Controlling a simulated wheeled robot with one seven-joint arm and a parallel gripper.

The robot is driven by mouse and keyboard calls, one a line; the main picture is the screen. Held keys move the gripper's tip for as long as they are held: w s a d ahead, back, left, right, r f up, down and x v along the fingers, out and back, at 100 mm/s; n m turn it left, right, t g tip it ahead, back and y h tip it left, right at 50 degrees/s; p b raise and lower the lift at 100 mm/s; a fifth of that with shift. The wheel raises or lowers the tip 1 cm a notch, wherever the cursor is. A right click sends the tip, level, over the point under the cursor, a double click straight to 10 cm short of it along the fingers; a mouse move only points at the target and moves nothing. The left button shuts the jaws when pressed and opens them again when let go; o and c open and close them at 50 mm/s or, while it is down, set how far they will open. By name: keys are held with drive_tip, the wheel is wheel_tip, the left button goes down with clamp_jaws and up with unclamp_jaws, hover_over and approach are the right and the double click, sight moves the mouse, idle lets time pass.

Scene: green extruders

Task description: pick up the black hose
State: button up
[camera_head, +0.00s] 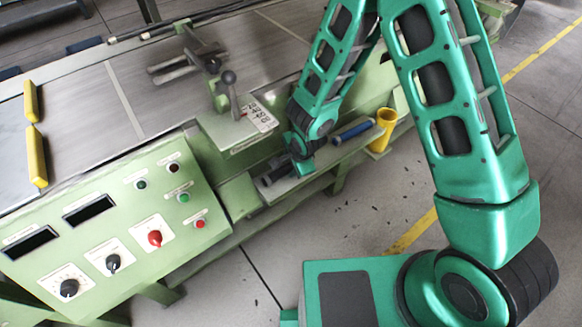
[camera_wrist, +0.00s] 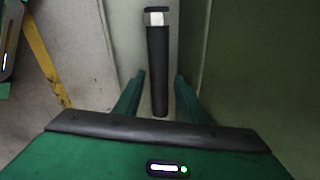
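The black hose (camera_wrist: 157,65) shows in the wrist view as a dark straight tube with a pale band near its far end. It lies lengthwise on a narrow pale shelf. In the head view its dark end (camera_head: 273,174) shows just left of my gripper (camera_head: 298,162), which hides part of it. In the wrist view my gripper (camera_wrist: 159,82) is open, with one green finger on each side of the hose's near part. A gap shows on both sides. I cannot tell how far the fingertips are above the shelf.
A blue cylinder (camera_head: 353,131) lies on the same shelf (camera_head: 318,158), right of my gripper. A yellow cup (camera_head: 383,130) stands at the shelf's right end. The green machine (camera_head: 218,150) with its control panel (camera_head: 120,235) borders the shelf. Open floor (camera_head: 350,210) lies in front.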

drive_tip(key=shift+w+f, duration=0.1)
drive_tip(key=shift+f, duration=0.1)
drive_tip(key=shift+c, duration=0.3)
drive_tip(key=c, duration=0.7)
drive_tip(key=shift+r, duration=0.15)
